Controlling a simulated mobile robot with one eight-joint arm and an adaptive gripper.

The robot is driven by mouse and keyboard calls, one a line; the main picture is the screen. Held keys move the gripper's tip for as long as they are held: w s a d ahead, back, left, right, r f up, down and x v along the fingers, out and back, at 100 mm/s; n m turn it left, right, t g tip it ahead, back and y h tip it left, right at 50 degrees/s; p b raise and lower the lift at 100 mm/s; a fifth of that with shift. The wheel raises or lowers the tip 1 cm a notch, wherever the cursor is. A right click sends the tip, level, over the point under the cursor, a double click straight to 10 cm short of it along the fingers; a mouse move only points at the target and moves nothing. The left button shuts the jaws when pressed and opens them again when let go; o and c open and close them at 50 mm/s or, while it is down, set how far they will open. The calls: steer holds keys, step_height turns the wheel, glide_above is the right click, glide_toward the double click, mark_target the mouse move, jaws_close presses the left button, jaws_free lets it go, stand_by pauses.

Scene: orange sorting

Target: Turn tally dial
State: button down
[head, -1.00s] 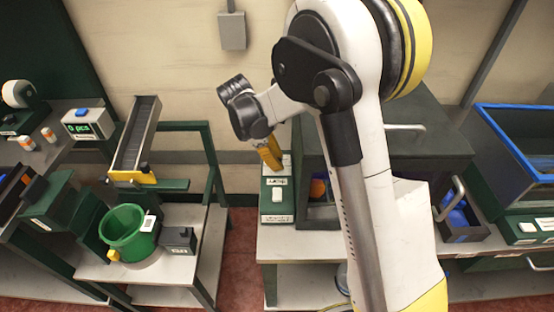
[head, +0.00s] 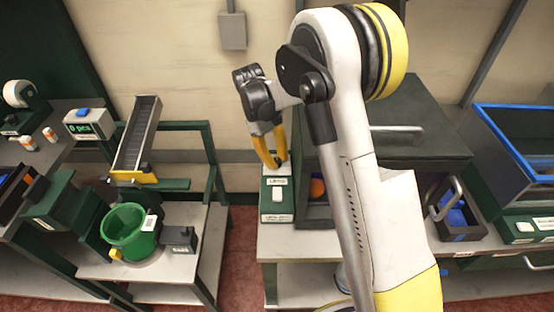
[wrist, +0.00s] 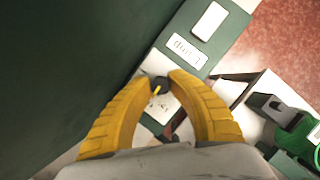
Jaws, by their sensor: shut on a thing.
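The tally dial (wrist: 160,85) is a small dark knob with a yellow pointer mark, set on the pale plate of a green box (head: 267,205). The box has a white switch (head: 277,194) and labels, and its switch also shows in the wrist view (wrist: 209,21). My gripper (head: 272,163) reaches down to the far end of the box. In the wrist view my gripper's yellow fingers (wrist: 159,78) are shut on the dial from both sides. The fingers partly hide the dial and the dial's scale. In the head view the dial is mostly hidden by the fingertips.
A dark green cabinet (head: 425,125) stands right of the box, with an orange ball (head: 317,188) in its opening. A green bucket (head: 130,240) stands on the lower left bench below a sloping chute (head: 138,135). A counter reading "0 pcs" (head: 88,128) is at far left.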

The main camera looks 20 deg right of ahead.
steer(key=shift+m, duration=0.3)
steer(key=c, duration=1.2)
jaws_free()
steer(key=v, duration=1.2)
